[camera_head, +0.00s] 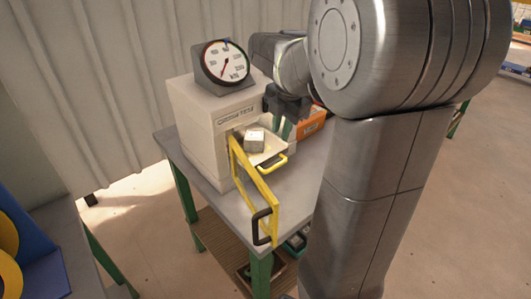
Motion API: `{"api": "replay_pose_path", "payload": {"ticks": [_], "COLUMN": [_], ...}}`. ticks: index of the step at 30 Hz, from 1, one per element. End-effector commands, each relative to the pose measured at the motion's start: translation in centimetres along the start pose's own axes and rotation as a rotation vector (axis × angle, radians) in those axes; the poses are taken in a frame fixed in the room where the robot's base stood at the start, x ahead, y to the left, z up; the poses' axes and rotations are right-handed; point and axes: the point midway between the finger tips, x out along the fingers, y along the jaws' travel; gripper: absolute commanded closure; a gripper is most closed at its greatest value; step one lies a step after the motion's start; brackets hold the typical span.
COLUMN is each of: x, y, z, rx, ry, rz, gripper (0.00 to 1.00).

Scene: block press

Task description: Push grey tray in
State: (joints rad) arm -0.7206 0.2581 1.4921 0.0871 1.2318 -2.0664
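The grey tray (270,154) sticks out of the front opening of the off-white press (205,125), with a yellow handle (272,164) on its front edge. A small grey block (254,140) rests on the tray. The press door (254,187), yellow-framed with a black handle, stands swung open in front of the press, on the near side of the tray. My gripper (282,128) is just behind and right of the tray, beside the block and apart from the handle. Its fingers are small and partly hidden, so their opening is unclear.
A round dial gauge (226,63) stands on top of the press. An orange box (311,122) lies on the table (292,190) behind my gripper. My arm hides the table's right part. A blue rack with yellow rounds (22,245) stands at the lower left.

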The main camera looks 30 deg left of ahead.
Motion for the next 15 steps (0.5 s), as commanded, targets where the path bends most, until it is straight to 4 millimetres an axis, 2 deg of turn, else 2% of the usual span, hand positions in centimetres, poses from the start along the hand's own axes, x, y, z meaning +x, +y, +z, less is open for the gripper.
{"api": "replay_pose_path", "payload": {"ticks": [5,8,15], "x": [1.0,2.6,7.8], "y": [0.0,-0.1,-0.1], "z": [0.0,0.0,-0.1], "rx": [0.0,0.0,-0.001], "ry": [0.001,0.002,0.003], "rz": [-0.002,-0.004,-0.006], "gripper": [0.79,0.79,0.79]}}
